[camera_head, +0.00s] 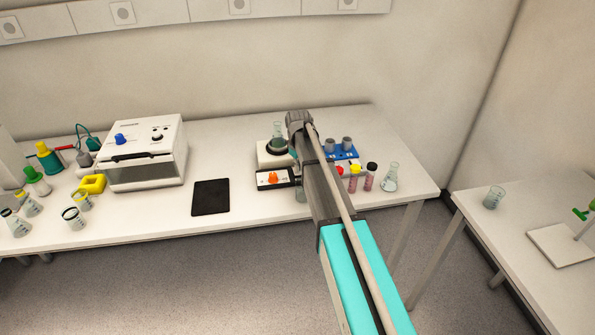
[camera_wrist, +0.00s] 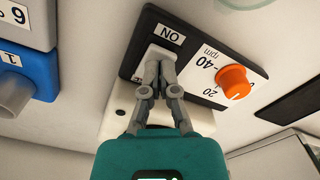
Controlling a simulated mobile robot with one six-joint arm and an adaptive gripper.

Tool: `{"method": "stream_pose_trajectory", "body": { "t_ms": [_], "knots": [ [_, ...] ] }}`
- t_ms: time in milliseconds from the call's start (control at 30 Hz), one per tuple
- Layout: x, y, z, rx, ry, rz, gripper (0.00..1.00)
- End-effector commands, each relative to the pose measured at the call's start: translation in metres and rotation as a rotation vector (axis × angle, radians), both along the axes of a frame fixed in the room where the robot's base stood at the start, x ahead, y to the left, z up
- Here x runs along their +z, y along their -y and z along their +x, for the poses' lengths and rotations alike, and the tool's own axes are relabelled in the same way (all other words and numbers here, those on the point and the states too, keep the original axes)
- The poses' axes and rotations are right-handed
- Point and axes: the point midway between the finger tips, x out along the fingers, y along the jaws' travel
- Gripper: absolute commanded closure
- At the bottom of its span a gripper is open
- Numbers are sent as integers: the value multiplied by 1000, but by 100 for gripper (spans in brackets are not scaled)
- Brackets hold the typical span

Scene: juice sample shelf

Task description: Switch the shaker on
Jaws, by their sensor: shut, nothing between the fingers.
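The shaker (camera_head: 268,156) is a white box with a flask on top and a dark front panel with an orange knob, left of my arm on the bench. In the wrist view its black panel (camera_wrist: 204,45) shows an ON label, an rpm scale and the orange knob (camera_wrist: 234,82). A pale switch (camera_wrist: 156,53) sits beside the ON label, partly hidden by my fingertips. My gripper (camera_wrist: 159,68) is shut and empty, its tips at the switch; I cannot tell if they touch. The switch's position is unclear. In the head view my arm hides the gripper.
A blue unit (camera_head: 343,154) stands close right of the shaker, with small capped tubes (camera_head: 369,177) and a flask (camera_head: 391,178) nearby. A black pad (camera_head: 211,197) lies left. A white boxy device (camera_head: 145,152) and several beakers stand further left.

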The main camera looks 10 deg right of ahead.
Motion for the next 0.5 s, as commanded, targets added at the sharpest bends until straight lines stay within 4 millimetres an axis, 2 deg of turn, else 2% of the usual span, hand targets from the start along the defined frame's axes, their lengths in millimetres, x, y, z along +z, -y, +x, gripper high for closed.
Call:
{"method": "stream_pose_trajectory", "body": {
  "t_ms": [500],
  "knots": [
    [-6,0,0,0,0,0,100]
  ]
}}
